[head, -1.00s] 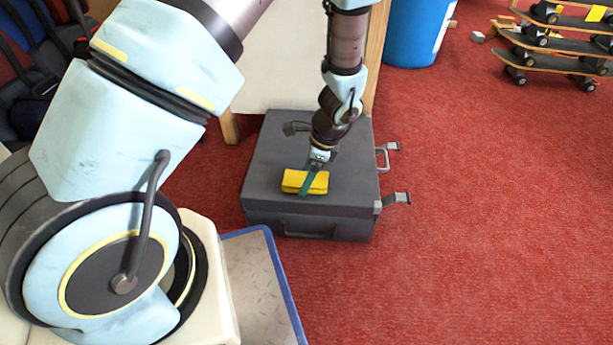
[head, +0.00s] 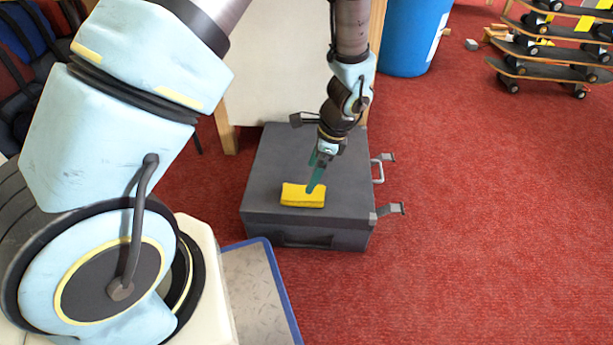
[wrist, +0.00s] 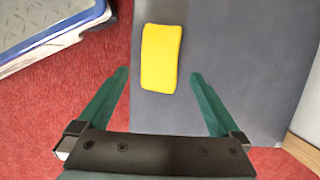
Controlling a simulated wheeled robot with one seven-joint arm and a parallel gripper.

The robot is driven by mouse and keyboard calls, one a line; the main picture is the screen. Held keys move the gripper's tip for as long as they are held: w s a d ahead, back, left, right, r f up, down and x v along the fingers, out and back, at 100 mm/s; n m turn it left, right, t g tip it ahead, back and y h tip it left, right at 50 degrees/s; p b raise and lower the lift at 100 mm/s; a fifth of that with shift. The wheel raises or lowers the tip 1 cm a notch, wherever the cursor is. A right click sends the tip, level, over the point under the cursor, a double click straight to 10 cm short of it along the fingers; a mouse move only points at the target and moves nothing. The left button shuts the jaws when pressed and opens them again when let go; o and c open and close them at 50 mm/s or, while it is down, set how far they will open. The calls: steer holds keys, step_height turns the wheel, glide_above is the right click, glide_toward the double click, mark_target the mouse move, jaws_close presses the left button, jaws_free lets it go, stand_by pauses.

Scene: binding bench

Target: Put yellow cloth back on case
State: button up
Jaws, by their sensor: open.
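The yellow cloth (head: 303,195) lies folded on the lid of the dark grey case (head: 345,180), near its front edge. In the wrist view the cloth (wrist: 160,58) lies flat on the case (wrist: 235,50), close to the case's edge. My gripper (head: 314,178) is over the case, just behind and above the cloth. In the wrist view its two green fingers (wrist: 158,74) are spread apart with nothing between them. The cloth lies ahead of the fingers, and no contact with them shows.
The case stands on red carpet (head: 450,220) with latches and a handle on its right side. A blue bin (head: 415,38) and stacked skateboards (head: 550,68) stand behind. A blue-edged metal platform (head: 262,290) is in front. The carpet to the right is clear.

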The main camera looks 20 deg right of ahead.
steer(key=w+a+r+n+g+h+p, duration=0.1)
steer(key=w+a+r+n, duration=0.2)
steer(key=a+r+n, duration=0.3)
steer(key=w+a+r+n+p, duration=0.1)
steer(key=w+a+r+n, duration=0.15)
steer(key=a+r, duration=0.4)
steer(key=s+a+r+n+h, duration=0.1)
steer(key=a+r+n, duration=0.4)
steer(key=a+n, duration=0.1)
steer(key=s+a+r+n+t+h, duration=0.1)
steer(key=s+a+r+n, duration=0.1)
steer(key=a+r+n, duration=0.3)
steer(key=a+n, duration=0.2)
steer(key=a, duration=0.2)
steer(key=shift+s, duration=0.15)
steer(key=shift+a, duration=0.1)
step_height(320, 180, up, 42)
steer(key=p, duration=4.1)
steer(key=shift+r+p, duration=0.15)
steer(key=shift+p, duration=0.25)
